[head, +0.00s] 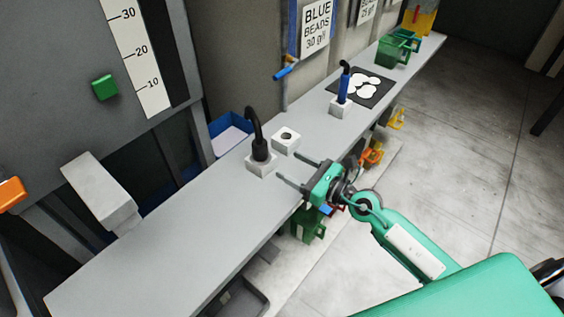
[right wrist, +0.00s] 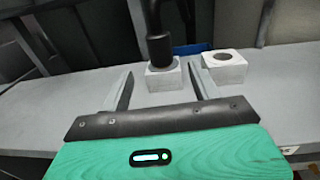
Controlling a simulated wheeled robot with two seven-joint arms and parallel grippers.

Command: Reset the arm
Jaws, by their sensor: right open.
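My right gripper (head: 290,172) is open and empty above the front edge of the grey bench. Its two fingers also show in the right wrist view (right wrist: 160,88), spread apart. Just beyond the fingers, a black hooked tool (head: 260,148) stands upright in a white block (head: 262,168); it also shows in the right wrist view (right wrist: 159,48). A second white block with an empty round hole (head: 286,138) stands to its right. My right arm (head: 405,240) reaches in from the lower right. My left gripper is not in view.
The long grey bench (head: 160,258) has clear room at its near left. Further along it are a blue-handled tool (head: 344,85) in a white block, a black mat (head: 375,96) with white discs, and green containers (head: 392,51). A green bin (head: 303,226) sits below the front edge.

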